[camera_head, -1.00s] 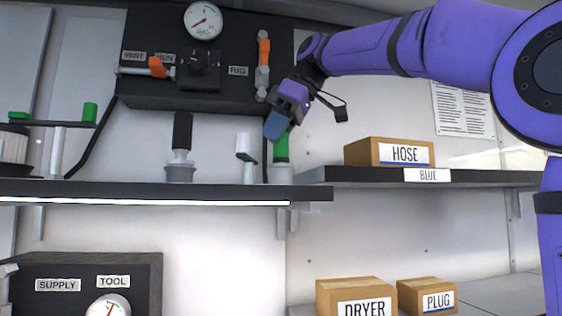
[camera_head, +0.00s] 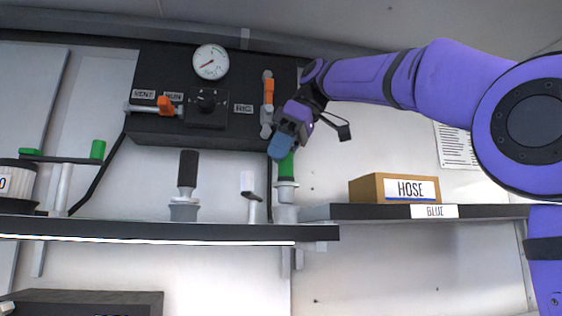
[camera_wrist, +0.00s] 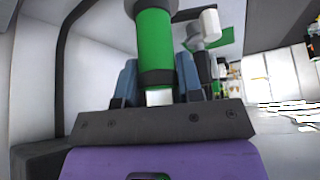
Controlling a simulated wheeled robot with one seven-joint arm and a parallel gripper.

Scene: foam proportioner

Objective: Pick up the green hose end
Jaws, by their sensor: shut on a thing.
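The green hose end (camera_head: 286,167) stands upright at the right end of the upper left shelf, above a grey fitting (camera_head: 286,195). My gripper (camera_head: 281,150) is at its top, with blue fingers in front of it. In the wrist view the green hose end (camera_wrist: 155,45) sits between the two blue fingers (camera_wrist: 158,82), which are shut on it. A pale tip shows below its dark ring in that view. The hose end's top is hidden by my fingers in the head view.
A black panel with a gauge (camera_head: 210,62) and an orange-handled valve (camera_head: 268,95) is just behind and above my gripper. A black-handled fitting (camera_head: 187,180) and a white-topped post (camera_head: 251,190) stand to the left. The HOSE box (camera_head: 394,188) is on the right shelf.

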